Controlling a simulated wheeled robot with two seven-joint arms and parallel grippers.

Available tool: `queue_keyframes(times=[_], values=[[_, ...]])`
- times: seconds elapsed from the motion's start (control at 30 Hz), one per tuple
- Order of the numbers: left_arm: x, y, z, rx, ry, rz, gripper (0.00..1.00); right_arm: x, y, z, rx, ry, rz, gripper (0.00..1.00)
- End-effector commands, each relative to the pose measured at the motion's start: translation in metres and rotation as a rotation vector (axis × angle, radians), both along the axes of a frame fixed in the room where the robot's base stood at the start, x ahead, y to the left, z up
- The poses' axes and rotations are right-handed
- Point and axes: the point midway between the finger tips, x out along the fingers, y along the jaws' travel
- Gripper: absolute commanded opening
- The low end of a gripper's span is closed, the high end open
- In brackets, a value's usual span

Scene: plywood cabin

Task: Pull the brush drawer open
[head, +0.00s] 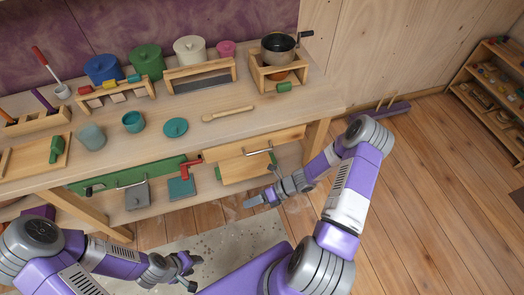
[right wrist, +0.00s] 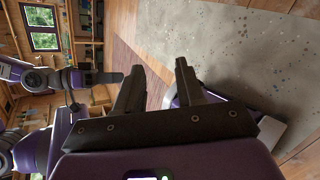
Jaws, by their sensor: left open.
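Under the workbench top are two fronts with metal bar handles. One is a plain wooden drawer front (head: 280,140) with its handle (head: 259,151) at the right. The other is a green front (head: 125,174) further left. No brushes show, so I cannot tell for certain which is the brush drawer. Both fronts look closed. My right gripper (head: 258,199) is in front of and below the wooden front, apart from its handle. In the right wrist view its fingers (right wrist: 158,85) are spread with nothing between them. My left gripper (head: 187,272) is low, well away from the bench, open and empty.
The lower shelf (head: 155,207) carries a red-handled tool (head: 190,167) and small blocks. A speckled mat (head: 225,245) lies on the floor. Shelves (head: 490,90) stand far right.

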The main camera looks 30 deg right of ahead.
Motion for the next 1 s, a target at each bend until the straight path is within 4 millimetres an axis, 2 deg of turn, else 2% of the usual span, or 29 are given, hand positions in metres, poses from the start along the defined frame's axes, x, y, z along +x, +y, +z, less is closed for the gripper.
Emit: queue_keyframes(times=[0.03, 0.1, 0.2, 0.3, 0.37, 0.47, 0.8, 1.0], values=[[0.0, 0.0, 0.003, 0.0, 0.0, 0.0, 0.43, 0.019, -0.03, 0.012, 0.115, 0.073, -0.204, 0.38], [0.0, 0.0, 0.005, 0.0, 0.0, 0.0, 0.43, 0.039, -0.066, 0.028, 0.279, 0.146, -0.429, 0.38], [0.0, 0.0, 0.007, 0.0, 0.0, 0.0, 0.43, 0.057, -0.114, 0.048, 0.474, 0.197, -0.655, 0.38], [0.0, 0.0, 0.008, 0.0, -0.001, 0.0, 0.43, 0.064, -0.146, 0.061, 0.603, 0.214, -0.779, 0.38], [0.0, 0.0, 0.008, 0.0, -0.001, 0.0, 0.43, 0.067, -0.156, 0.064, 0.646, 0.218, -0.816, 0.38], [0.0, 0.0, 0.006, 0.0, -0.001, 0.0, 0.43, 0.075, -0.158, 0.065, 0.674, 0.221, -0.837, 0.38], [0.0, 0.0, -0.004, 0.0, -0.001, 0.0, 0.43, 0.118, -0.13, 0.057, 0.671, 0.221, -0.834, 0.38], [0.0, 0.0, -0.006, 0.0, -0.001, 0.0, 0.43, 0.13, -0.123, 0.056, 0.669, 0.222, -0.836, 0.38]])
